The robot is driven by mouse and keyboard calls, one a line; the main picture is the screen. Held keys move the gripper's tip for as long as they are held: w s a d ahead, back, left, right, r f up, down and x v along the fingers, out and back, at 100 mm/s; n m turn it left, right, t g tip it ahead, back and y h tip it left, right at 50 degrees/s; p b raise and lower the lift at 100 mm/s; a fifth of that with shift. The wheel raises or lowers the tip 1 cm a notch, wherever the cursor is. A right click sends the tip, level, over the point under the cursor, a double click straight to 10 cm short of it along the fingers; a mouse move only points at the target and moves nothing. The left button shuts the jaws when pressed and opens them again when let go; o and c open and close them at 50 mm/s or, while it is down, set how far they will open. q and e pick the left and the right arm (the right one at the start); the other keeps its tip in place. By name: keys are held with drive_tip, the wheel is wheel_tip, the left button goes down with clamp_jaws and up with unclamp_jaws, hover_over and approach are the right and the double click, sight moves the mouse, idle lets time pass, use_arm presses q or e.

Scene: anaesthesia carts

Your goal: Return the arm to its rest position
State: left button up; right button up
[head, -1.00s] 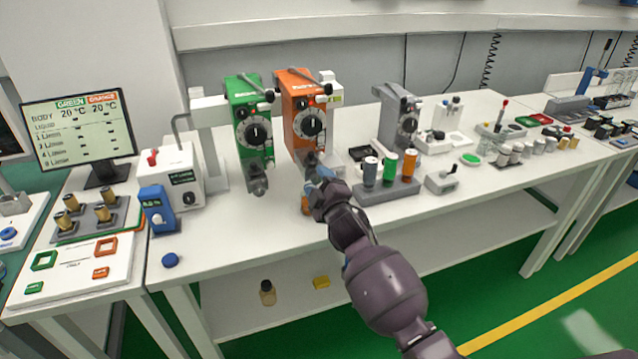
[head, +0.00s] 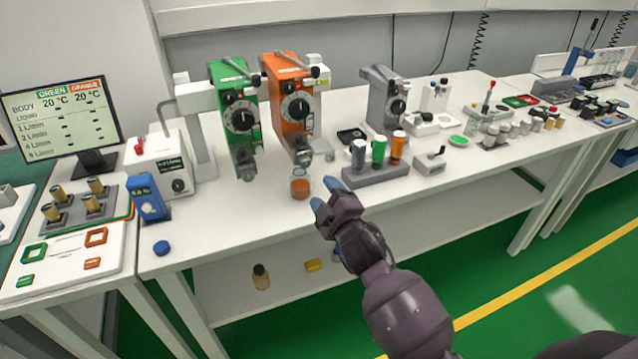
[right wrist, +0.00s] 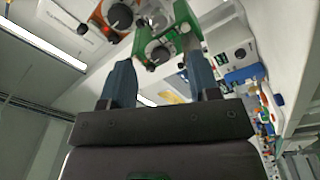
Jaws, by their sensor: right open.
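My right gripper (head: 324,195) is open and empty at the front edge of the white bench (head: 240,220), in the head view. Its blue fingertips point up and left. A small jar of orange liquid (head: 300,187) stands on the bench just left of the fingertips, apart from them. In the right wrist view the two fingers (right wrist: 162,85) are spread with nothing between them. The orange vaporizer (head: 290,110) and the green vaporizer (head: 237,118) stand behind the jar. My left gripper is not in view.
A rack of coloured bottles (head: 376,174) stands right of the gripper. A grey vaporizer (head: 384,100) is behind it. A blue meter (head: 148,197) and a blue cap (head: 161,247) are at the left. The lower shelf holds a small bottle (head: 261,277) and a yellow block (head: 314,265).

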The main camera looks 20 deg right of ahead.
drive_tip(key=shift+s, duration=0.35)
idle(0.3)
